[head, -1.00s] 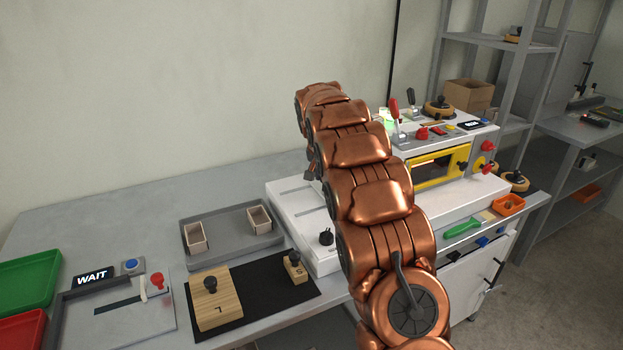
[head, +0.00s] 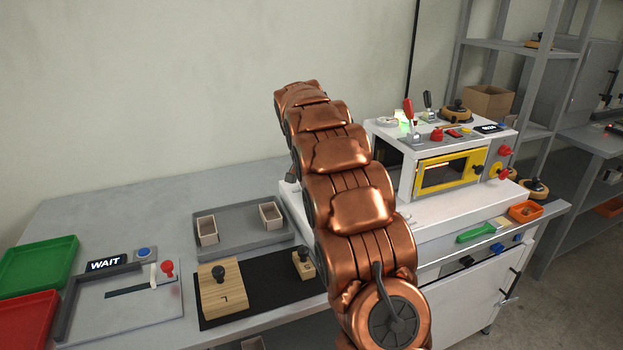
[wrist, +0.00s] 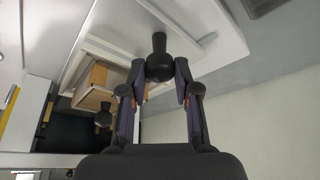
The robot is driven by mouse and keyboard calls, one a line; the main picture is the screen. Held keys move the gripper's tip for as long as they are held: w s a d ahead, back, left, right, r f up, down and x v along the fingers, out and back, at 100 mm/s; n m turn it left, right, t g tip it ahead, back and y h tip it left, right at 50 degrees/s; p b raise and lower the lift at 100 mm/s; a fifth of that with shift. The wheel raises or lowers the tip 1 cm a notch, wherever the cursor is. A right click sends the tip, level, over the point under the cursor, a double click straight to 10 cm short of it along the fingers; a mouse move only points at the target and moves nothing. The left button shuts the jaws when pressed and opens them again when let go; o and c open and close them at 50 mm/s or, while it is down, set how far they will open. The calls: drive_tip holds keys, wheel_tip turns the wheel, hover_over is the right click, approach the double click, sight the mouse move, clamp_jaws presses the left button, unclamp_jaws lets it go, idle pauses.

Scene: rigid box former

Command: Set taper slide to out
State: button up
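In the wrist view, my gripper (wrist: 161,68) has its two fingers spread on either side of a black knob (wrist: 159,62). The knob stands by a pale slotted surface. A narrow gap seems to show between the knob and each fingertip. I cannot read any label there, so I cannot tell for sure that this knob is the taper slide's or which position it is in. In the head view my copper arm hides the gripper and the knob, in front of the white machine base (head: 440,222).
A grey tray (head: 238,243) with two small bins lies left of my arm. A wooden block (head: 222,292) with a black knob sits on a black mat (head: 265,275). The yellow-framed machine (head: 455,172) stands to the right. Green (head: 37,265) and red (head: 25,318) trays lie far left.

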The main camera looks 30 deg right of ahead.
drive_tip(key=o, duration=0.4)
drive_tip(key=shift+a, duration=0.1)
drive_tip(key=shift+o, duration=0.2)
drive_tip(key=shift+r, duration=0.15)
drive_tip(key=v, duration=1.1)
drive_tip(key=shift+a+r, duration=0.2)
drive_tip(key=shift+r, duration=0.1)
drive_tip(key=shift+s, duration=0.2)
drive_tip(key=s+a+f+n+g+y+p, duration=0.1)
drive_tip(key=s+a+n+p, duration=0.2)
drive_tip(key=s+a, duration=0.4)
drive_tip(key=s+a+f+n+g+y+p, duration=0.1)
drive_tip(key=s+a, duration=0.7)
drive_tip(key=s, duration=1.5)
drive_tip(key=s+a+f+n+g+y+p, duration=0.1)
drive_tip(key=s+a+n+p, duration=0.4)
drive_tip(key=s, duration=1.1)
wheel_tip(320, 180, down, 2)
drive_tip(key=shift+a+f+n+g+y, duration=0.3)
drive_tip(key=shift+a+n+g, duration=0.4)
drive_tip(key=shift+a+n, duration=0.35)
